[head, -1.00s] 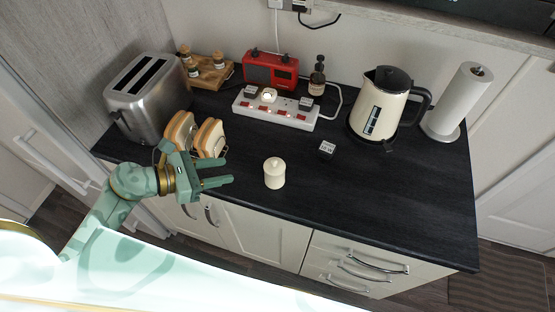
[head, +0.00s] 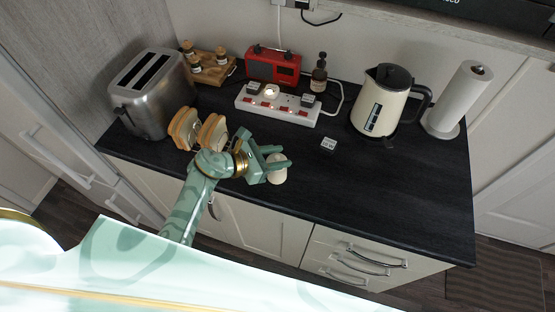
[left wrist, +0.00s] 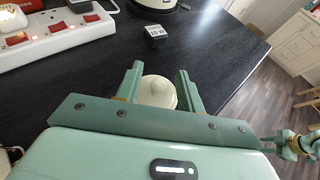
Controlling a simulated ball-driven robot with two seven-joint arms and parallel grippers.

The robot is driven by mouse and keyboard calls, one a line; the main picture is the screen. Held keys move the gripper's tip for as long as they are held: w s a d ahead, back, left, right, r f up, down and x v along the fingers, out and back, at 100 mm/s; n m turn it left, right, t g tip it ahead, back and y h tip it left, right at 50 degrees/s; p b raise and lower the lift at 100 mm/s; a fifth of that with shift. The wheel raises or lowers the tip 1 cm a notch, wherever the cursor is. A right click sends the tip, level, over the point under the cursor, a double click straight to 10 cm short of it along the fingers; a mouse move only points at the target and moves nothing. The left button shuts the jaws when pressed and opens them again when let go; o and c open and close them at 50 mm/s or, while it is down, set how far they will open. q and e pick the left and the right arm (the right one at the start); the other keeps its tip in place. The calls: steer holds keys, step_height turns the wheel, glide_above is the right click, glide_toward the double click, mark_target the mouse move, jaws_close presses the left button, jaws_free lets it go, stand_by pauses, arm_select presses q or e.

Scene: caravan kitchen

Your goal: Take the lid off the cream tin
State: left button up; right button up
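The cream tin (head: 277,176) stands upright on the dark worktop near its front edge, with its knobbed lid (left wrist: 158,91) on. My left gripper (head: 280,158) is at the tin, partly covering it in the head view. In the left wrist view the open fingers of my left gripper (left wrist: 160,85) lie on either side of the tin, and I cannot tell whether they touch it. Part of my right arm (left wrist: 298,143) shows at the right edge of the left wrist view; its gripper's opening is unclear. It is not in the head view.
Behind my left gripper are bread slices in a rack (head: 212,133) and a toaster (head: 151,92). A power strip (head: 277,106), red radio (head: 271,66), small block (head: 329,143), kettle (head: 378,103) and paper roll (head: 457,100) stand farther back or right. The worktop's right front (head: 390,192) is clear.

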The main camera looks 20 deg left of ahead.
arm_select(q)
jaws_close()
